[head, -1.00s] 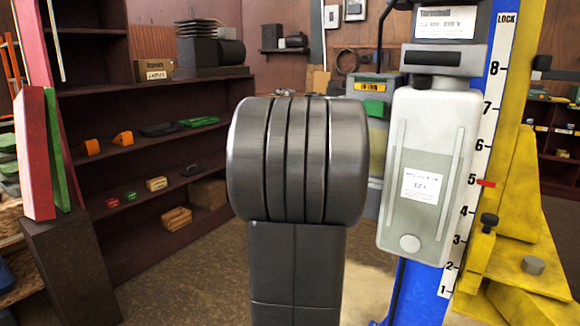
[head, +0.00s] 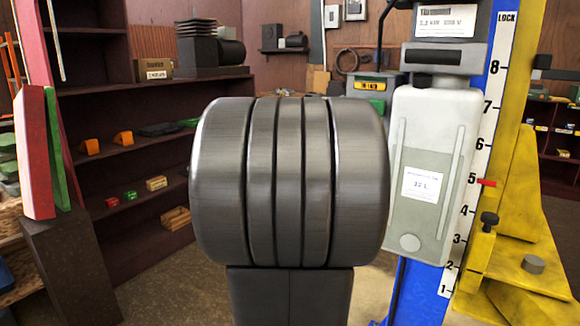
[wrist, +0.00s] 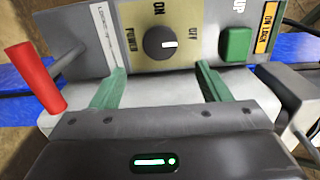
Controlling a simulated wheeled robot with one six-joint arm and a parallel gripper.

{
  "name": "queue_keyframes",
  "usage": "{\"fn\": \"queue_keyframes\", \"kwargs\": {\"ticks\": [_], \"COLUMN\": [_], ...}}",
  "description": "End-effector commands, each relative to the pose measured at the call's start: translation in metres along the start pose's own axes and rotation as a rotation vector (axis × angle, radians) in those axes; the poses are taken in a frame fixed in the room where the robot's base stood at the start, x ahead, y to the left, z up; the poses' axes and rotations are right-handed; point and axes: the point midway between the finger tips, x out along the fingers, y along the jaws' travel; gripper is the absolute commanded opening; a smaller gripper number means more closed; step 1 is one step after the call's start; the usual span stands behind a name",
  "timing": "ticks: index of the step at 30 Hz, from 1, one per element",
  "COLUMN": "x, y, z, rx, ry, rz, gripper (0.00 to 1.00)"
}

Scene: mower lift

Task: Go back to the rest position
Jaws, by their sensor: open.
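My gripper (wrist: 160,72) shows in the wrist view with its two green fingers spread apart and nothing between them. It faces a control panel (wrist: 205,30). A round dark knob (wrist: 158,43) marked POWER, ON and OFF lies beyond the fingertips, its white mark pointing right. A green UP button (wrist: 236,44) and a yellow ON LOCK label (wrist: 267,28) are to the right. A red-handled lever (wrist: 36,77) is at the left. In the head view my dark arm hides the gripper; part of the grey control box (head: 395,80) shows behind it.
A blue column (head: 425,290) with a numbered scale (head: 484,150) stands at the right, its red pointer (head: 486,183) near 5. A fluid tank (head: 425,220) is in front of it. Yellow steelwork (head: 515,220) is at the far right. Shelves (head: 140,180) stand at the left.

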Motion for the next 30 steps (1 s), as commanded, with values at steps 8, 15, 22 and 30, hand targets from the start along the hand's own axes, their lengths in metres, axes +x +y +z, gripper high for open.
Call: {"fn": "queue_keyframes", "kwargs": {"ticks": [8, 15, 22, 30], "x": [0.053, 0.080, 0.079, 0.079], "y": [0.000, -0.005, -0.006, -0.007], "z": [-0.001, 0.000, 0.001, 0.001], "rx": [-0.001, -0.095, -0.361, -0.663], "ry": [0.002, -0.001, -0.001, -0.001], "rz": [0.000, 0.001, 0.000, 0.001], "gripper": [0.70, 0.70, 0.70, 0.70]}}
